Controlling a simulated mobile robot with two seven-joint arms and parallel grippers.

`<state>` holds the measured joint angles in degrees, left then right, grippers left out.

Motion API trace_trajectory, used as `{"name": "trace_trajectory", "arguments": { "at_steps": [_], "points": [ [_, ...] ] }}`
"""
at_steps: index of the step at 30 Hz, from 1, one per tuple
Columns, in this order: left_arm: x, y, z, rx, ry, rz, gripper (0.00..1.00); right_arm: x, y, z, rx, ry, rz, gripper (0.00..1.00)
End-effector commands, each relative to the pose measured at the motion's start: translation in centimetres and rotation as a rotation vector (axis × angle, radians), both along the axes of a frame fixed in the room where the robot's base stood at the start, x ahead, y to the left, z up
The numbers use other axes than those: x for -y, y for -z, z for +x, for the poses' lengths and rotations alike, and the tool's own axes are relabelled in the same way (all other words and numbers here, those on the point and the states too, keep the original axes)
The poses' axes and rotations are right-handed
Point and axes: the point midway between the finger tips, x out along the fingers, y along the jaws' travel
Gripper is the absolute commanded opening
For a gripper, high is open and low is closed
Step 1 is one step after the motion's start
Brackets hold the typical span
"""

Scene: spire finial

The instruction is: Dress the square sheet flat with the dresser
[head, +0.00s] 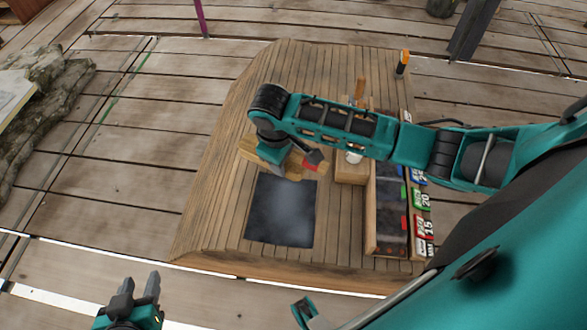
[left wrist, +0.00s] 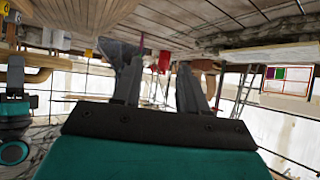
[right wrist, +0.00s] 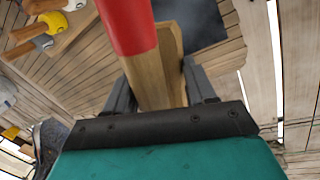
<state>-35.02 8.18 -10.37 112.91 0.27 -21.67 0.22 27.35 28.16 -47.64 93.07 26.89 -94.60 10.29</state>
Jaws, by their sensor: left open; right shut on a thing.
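The square sheet (head: 281,212) is dark grey and lies on the wooden bench in the head view. Its far edge is close to the dresser and partly hidden by it. My right gripper (head: 285,163) is shut on the dresser (head: 317,168), a pale wooden tool with a red part. In the right wrist view the dresser (right wrist: 152,82) runs between the fingers, with the sheet (right wrist: 190,18) beyond it. I cannot tell whether the dresser touches the sheet. My left gripper (head: 138,284) is open and empty, off the bench's near left side.
A wooden tray (head: 371,220) with dark compartments stands right of the sheet, beside coloured number labels (head: 421,200). A wooden block (head: 349,172) and an orange-topped tool (head: 403,62) stand farther back. The bench (head: 215,205) is clear left of the sheet.

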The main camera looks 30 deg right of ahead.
Motion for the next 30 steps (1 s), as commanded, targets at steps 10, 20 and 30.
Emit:
{"name": "trace_trajectory", "arguments": {
  "at_steps": [10,20,30],
  "points": [
    [0.7,3.9,0.2,-0.004,0.012,-0.016,0.43,2.1,9.7,4.4,0.008,-0.541,-0.005,0.07],
    [1.7,6.3,0.5,-0.001,0.030,-0.031,0.43,4.7,16.6,7.2,0.016,-0.982,-0.006,0.07],
    [1.8,6.5,1.3,0.017,0.033,-0.035,0.43,6.0,19.5,8.2,0.021,-1.194,-0.007,0.07]
  ]
}}
